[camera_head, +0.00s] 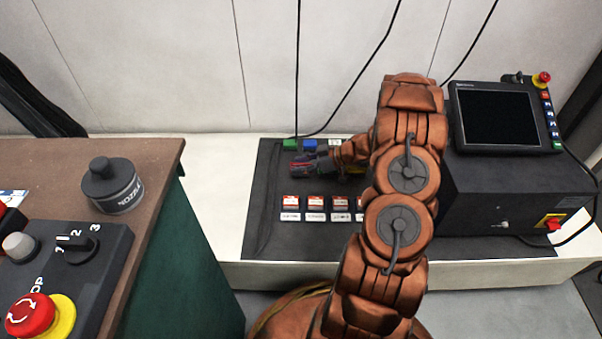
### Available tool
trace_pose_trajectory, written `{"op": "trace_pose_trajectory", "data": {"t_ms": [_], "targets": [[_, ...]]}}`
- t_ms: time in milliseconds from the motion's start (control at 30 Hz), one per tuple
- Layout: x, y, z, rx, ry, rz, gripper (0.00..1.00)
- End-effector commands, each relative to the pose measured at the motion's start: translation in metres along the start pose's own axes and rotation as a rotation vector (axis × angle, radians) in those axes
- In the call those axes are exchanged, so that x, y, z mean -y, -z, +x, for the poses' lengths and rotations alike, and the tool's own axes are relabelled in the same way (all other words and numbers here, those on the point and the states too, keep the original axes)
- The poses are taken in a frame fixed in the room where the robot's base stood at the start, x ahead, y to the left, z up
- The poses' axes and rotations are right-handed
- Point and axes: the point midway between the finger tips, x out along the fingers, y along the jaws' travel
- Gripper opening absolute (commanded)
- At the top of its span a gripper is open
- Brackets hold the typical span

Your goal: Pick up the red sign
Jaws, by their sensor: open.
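Several small red-and-white signs stand in a row on the black mat (262,215), among them a leftmost red sign (291,200), a second one (316,201) and a third one (340,202). White label plates lie in front of them. The rightmost in view is partly covered by my arm. My gripper (300,165) is open above the mat, behind the row, and points left. Small red patches show at its fingertips; I cannot tell whether they belong to the gripper or to a thing beneath it. No sign is clearly held.
A green block (290,144) and a blue block (310,145) sit at the mat's back edge. A black controller with a screen (496,118) stands right. A brown-topped bench (150,165) at left bears a dark knob (112,185) and a control box (95,268).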

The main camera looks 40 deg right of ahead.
Motion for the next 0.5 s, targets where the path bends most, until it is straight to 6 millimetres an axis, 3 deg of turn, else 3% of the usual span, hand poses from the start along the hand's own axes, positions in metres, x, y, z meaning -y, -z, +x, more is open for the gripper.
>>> {"op": "trace_pose_trajectory", "data": {"t_ms": [233,500], "targets": [[0.0001,0.0007,0.0007,0.0,0.0,0.0,0.43],[0.0001,0.0006,0.0006,0.0,0.0,0.0,0.15]]}}
